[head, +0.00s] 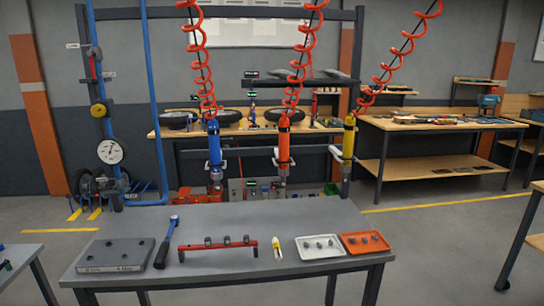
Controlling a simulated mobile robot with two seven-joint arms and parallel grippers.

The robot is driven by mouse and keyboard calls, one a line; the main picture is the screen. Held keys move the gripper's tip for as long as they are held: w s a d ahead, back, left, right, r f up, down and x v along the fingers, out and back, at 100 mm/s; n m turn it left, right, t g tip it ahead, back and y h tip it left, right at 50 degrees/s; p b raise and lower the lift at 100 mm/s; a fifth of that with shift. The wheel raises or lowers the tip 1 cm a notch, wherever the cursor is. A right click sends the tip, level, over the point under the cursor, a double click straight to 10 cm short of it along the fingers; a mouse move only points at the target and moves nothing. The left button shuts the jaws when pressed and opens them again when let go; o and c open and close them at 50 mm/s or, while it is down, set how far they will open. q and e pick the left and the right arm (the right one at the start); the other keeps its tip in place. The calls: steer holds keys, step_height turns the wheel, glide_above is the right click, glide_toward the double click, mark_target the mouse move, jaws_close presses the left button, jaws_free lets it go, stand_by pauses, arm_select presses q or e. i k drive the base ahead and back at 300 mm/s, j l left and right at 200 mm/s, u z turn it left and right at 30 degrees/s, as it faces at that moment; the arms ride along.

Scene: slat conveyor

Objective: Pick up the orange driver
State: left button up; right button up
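The orange driver (284,143) hangs upright from a red coiled hose in the middle of the head view, above the far edge of the grey table (340,222). A white holder clasps it near its lower end. A blue driver (214,148) hangs to its left and a yellow driver (348,142) to its right. Neither of my grippers shows in the head view, and nothing of mine touches the orange driver.
On the table are a grey block (115,255), a torque wrench (169,240), a red rack (217,248), a white tray (320,246) and an orange tray (364,242) with small parts. Workbenches (430,124) stand behind. The table's rear strip is clear.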

mark_target(284, 160)
steer(key=i+l+u, duration=0.1)
steer(key=l, duration=0.35)
steer(key=i+l+u, duration=0.1)
steer(key=i+l, duration=0.2)
steer(key=l, duration=0.15)
steer(key=i+l+u, duration=0.15)
steer(key=l, duration=0.35)
steer(key=i+l+u, duration=0.1)
steer(key=l, duration=0.4)
steer(key=i+l+u, duration=0.1)
steer(key=i+l, duration=0.15)
steer(key=l, duration=0.3)
steer(key=i+l+u, duration=0.1)
steer(key=l, duration=0.4)
steer(key=i+l+u, duration=0.1)
steer(key=l, duration=0.45)
steer(key=i+l+u, duration=0.1)
steer(key=l, duration=0.45)
